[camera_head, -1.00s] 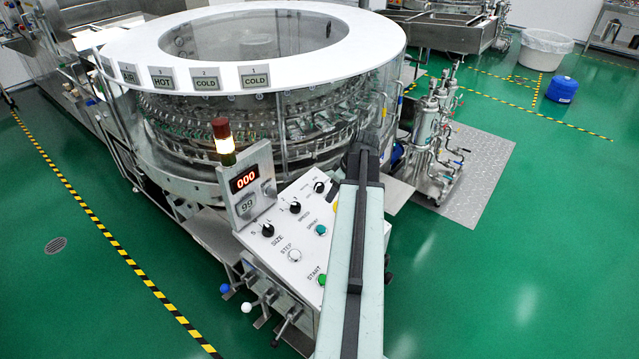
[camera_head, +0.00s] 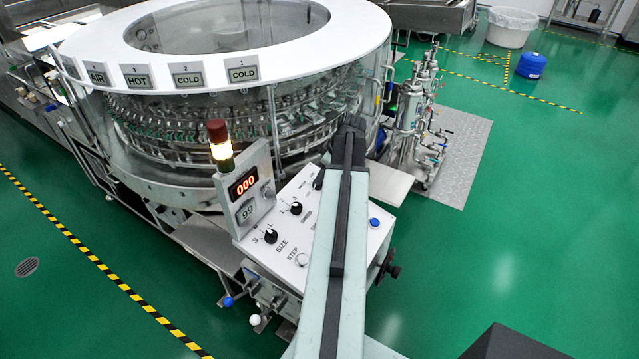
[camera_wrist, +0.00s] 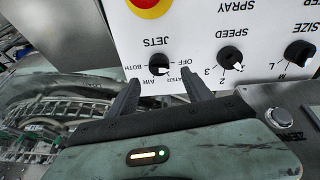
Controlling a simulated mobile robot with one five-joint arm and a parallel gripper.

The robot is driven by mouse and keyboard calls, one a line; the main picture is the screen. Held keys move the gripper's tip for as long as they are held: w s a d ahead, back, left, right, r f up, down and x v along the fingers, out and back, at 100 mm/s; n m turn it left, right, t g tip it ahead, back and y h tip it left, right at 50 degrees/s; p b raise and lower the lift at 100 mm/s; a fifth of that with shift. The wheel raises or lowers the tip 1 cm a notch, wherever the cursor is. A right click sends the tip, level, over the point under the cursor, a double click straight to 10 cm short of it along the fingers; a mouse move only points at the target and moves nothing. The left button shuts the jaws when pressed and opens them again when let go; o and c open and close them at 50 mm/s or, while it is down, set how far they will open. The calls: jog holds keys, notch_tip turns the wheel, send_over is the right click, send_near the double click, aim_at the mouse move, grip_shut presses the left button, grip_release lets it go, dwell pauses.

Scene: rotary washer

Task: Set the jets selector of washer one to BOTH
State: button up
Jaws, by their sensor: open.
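The control panel of washer one (camera_head: 285,243) shows in the head view, and upside down in the wrist view (camera_wrist: 205,20). Its black JETS knob (camera_wrist: 158,65) lies near the middle of the wrist view. BOTH is printed left of it, AIR below, WATER lower right and OFF right. Its small white mark seems to be on the lower side; I cannot tell exactly which label it meets. My gripper (camera_wrist: 161,84) is open and empty, its two dark fingers apart on the near side of the knob. In the head view my arm hides part of the panel.
The SPEED knob (camera_wrist: 230,57) and SIZE knob (camera_wrist: 299,53) sit right of JETS in the wrist view. A red and yellow button (camera_wrist: 148,6) is above. A display post with a lamp (camera_head: 220,145) stands left of the panel. The round washer (camera_head: 230,110) is behind.

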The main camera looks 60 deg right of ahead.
jog(key=b+x, duration=0.4)
jog(key=x, duration=0.2)
jog(key=shift+f+b, duration=0.25)
jog(key=shift+b, duration=0.15)
jog(key=shift+r, duration=0.15)
jog(key=shift+s, duration=0.1)
grip_shut()
